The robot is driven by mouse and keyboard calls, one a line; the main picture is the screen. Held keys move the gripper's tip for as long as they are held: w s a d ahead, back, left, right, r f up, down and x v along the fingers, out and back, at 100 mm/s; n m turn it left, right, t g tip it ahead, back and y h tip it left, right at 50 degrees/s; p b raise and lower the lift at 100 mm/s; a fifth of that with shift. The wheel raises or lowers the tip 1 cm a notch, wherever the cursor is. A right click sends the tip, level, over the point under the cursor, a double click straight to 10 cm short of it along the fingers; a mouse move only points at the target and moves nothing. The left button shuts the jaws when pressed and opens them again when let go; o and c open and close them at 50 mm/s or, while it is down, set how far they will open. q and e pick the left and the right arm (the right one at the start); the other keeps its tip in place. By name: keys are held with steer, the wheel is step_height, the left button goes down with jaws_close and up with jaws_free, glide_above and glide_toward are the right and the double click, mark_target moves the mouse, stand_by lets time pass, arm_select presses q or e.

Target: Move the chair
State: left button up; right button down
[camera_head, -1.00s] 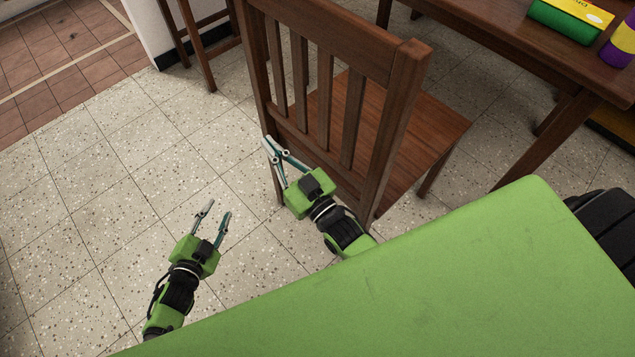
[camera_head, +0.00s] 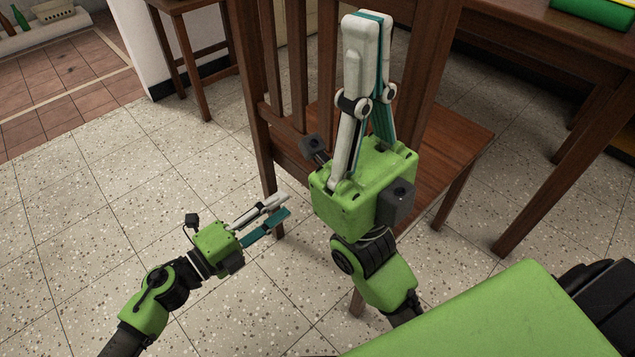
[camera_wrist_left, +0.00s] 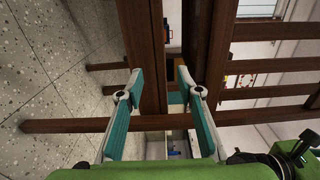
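The brown wooden chair (camera_head: 418,60) stands upright, its slatted back towards me and its seat beyond. My left gripper (camera_head: 280,207) is low beside the chair's left rear leg, with its fingers apart. In the left wrist view its fingers (camera_wrist_left: 158,72) are open, with a wooden post (camera_wrist_left: 145,45) of the chair beyond and between them; contact is not visible. My right gripper (camera_head: 368,18) is raised in front of the chair back and hides part of the slats. Its fingers overlap in this view, so their gap is unclear.
A wooden table (camera_head: 510,50) stands on the right, with a green box (camera_head: 595,12) on it. A wooden stool (camera_head: 190,45) stands by the white wall at the upper left. The speckled tile floor (camera_head: 90,190) on the left is clear.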

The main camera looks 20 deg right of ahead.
arm_select(q)
steer(key=b+x, duration=0.1)
steer(key=x, duration=1.2)
steer(key=shift+d+b, duration=0.1)
steer(key=shift+b, duration=0.3)
steer(key=shift+f, duration=0.1)
jaws_close()
